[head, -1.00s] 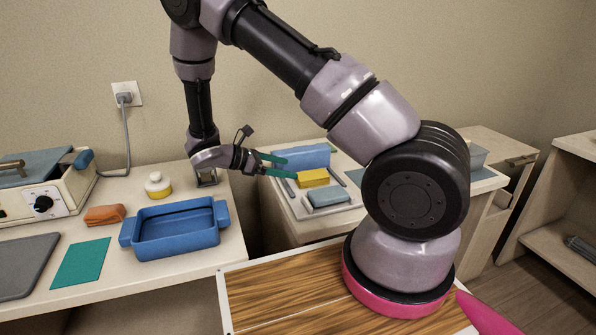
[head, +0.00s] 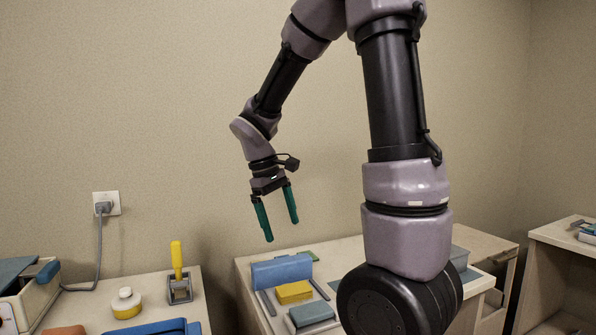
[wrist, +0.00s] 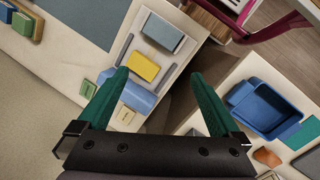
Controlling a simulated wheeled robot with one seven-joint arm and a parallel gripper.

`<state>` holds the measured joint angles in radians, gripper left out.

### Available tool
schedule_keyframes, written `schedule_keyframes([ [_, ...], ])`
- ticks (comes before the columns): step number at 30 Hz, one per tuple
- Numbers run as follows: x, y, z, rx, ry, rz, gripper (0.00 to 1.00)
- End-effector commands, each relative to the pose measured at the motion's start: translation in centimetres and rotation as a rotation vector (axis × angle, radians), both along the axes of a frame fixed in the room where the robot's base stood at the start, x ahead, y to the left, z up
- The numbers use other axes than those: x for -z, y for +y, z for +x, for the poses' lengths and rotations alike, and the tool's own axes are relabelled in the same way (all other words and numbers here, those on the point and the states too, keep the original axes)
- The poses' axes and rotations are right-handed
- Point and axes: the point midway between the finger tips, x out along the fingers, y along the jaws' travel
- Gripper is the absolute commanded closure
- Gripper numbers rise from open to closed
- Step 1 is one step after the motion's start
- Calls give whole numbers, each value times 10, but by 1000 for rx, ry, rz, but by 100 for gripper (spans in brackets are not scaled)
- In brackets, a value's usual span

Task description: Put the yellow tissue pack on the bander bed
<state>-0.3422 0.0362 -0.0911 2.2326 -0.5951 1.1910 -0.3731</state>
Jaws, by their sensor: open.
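The yellow tissue pack (head: 294,292) lies flat on a pale bed with dark side rails, which I take for the bander bed (head: 274,314). It sits between the rails, in front of a blue block (head: 282,270) and behind a grey-blue pad (head: 311,314). In the wrist view the pack (wrist: 143,67) shows whole between the same two parts, with the pale bed (wrist: 158,30) around it. My gripper (head: 281,229) is open and empty, in the air above the blue block, with green fingers pointing down. It touches nothing. The wrist view shows the spread fingers (wrist: 160,73).
A yellow-handled tool in a grey holder (head: 180,275) and a white-and-yellow jar (head: 126,303) stand on the left counter. A blue tray (wrist: 264,108) also shows in the wrist view. A gap separates the two counters. The air around my gripper is clear.

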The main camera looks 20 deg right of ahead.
Motion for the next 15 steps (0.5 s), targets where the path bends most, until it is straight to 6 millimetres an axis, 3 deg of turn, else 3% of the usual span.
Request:
schedule_keyframes([
  [1, -18, -4, -10, 71, -66, 58, 0],
  [6, -65, -6, -41, 313, -272, 252, 0],
  [15, -125, -3, -90, 651, -582, 544, 0],
])
